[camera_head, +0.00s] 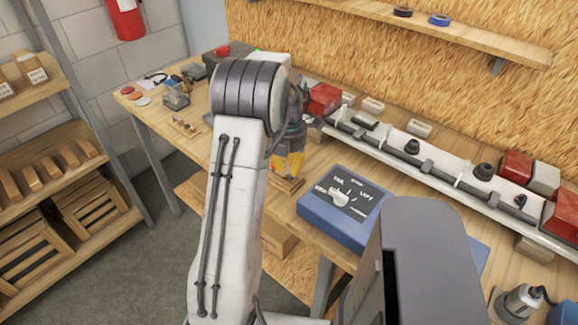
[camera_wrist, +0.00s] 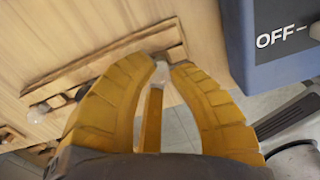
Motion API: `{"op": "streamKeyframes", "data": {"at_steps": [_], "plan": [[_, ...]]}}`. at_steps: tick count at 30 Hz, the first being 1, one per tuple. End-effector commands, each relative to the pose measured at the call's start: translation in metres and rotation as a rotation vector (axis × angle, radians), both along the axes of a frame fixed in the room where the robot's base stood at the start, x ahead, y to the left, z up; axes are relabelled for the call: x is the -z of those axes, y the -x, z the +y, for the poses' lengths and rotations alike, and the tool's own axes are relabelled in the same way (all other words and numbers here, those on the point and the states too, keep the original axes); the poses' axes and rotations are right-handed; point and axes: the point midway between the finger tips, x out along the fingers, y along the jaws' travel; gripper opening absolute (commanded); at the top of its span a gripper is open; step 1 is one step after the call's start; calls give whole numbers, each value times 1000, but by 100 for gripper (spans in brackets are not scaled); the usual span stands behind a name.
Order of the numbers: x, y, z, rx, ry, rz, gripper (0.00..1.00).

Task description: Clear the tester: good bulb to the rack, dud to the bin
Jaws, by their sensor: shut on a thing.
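My gripper (camera_head: 290,170) has yellow fingers and points down beside the blue tester, above a small wooden rack (camera_head: 287,186). In the wrist view its fingers (camera_wrist: 168,70) are shut on a small pale bulb (camera_wrist: 158,76), mostly hidden between them. I cannot tell whether it is the good bulb or the dud. The held bulb is close to the slotted wooden rack (camera_wrist: 95,72); whether it touches is unclear. The tester (camera_head: 345,208) has a dark labelled top with a pale knob. Its "OFF" mark shows in the wrist view (camera_wrist: 275,45). No bin is clearly identifiable.
Another pale bulb (camera_wrist: 38,114) shows at the left of the wrist view, near the rack. A small wooden holder with several pieces (camera_head: 185,127) stands farther left on the bench. The bench's front edge is close to the rack.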

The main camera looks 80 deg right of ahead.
Motion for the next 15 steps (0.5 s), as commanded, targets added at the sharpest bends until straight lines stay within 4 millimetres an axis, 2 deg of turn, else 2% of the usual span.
{"op": "streamKeyframes", "data": {"at_steps": [15], "plan": [[6, 0, 0, 0, 0, 0, 4]]}}
